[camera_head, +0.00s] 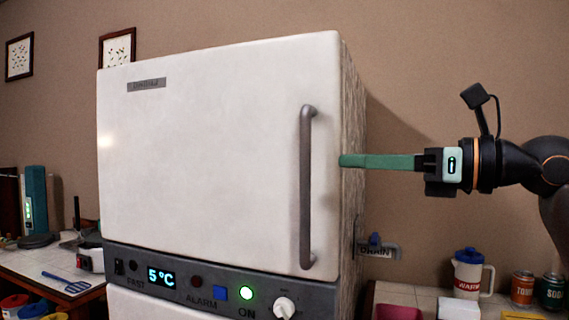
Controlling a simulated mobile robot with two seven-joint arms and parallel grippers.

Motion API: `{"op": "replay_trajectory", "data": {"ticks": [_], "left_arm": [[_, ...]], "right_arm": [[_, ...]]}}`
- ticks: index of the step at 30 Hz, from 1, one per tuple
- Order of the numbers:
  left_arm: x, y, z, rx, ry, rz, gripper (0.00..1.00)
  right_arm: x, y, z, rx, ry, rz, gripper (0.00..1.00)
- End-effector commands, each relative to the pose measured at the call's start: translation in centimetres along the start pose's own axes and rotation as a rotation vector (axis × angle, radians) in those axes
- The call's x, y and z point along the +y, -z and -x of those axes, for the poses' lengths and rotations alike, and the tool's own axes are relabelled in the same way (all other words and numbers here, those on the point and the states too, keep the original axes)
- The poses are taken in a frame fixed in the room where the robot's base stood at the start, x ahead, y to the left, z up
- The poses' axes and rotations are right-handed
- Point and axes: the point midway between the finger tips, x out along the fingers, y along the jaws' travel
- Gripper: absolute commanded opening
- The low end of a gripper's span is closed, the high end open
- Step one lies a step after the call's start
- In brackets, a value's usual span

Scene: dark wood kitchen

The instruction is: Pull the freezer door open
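The freezer (353,215) is a white box unit with a frost-like mottled right side. Its white door (210,160) faces me and looks closed. A long grey vertical handle (306,185) is fixed near the door's right edge. My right gripper (342,161) comes in from the right, with its green fingers pointing left. The fingertips overlap the freezer's right side in the picture, just right of the door edge and apart from the handle. The fingers show as one green bar, so their opening is hidden. My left gripper is not in view.
A control panel (220,293) with a 5°C display, buttons and a white knob (284,307) runs below the door. A white jug (470,273) and cans (522,289) stand on the lower right counter. A blue spatula (66,283) lies on the left counter.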

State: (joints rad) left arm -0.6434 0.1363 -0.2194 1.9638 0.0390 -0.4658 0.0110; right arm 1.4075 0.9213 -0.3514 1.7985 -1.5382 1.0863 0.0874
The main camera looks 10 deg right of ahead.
Motion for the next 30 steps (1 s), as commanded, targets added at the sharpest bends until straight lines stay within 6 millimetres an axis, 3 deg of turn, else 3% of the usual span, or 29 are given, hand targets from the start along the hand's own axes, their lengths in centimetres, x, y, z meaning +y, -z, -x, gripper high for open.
{"op": "replay_trajectory", "data": {"ticks": [5,18,24,30], "left_arm": [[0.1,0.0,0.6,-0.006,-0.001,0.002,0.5],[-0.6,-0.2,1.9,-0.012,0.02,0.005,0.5],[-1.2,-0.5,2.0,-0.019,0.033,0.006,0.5],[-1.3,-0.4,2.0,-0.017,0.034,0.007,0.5]], "right_arm": [[0.1,-0.2,-2.1,0.001,-0.004,0.0,0.34],[0.1,-0.2,-10.5,0.0,-0.004,-0.002,0.34],[0.1,-0.1,-12.1,0.0,-0.003,-0.001,0.34],[0.1,0.0,-12.4,0.0,-0.003,-0.001,0.34]]}}
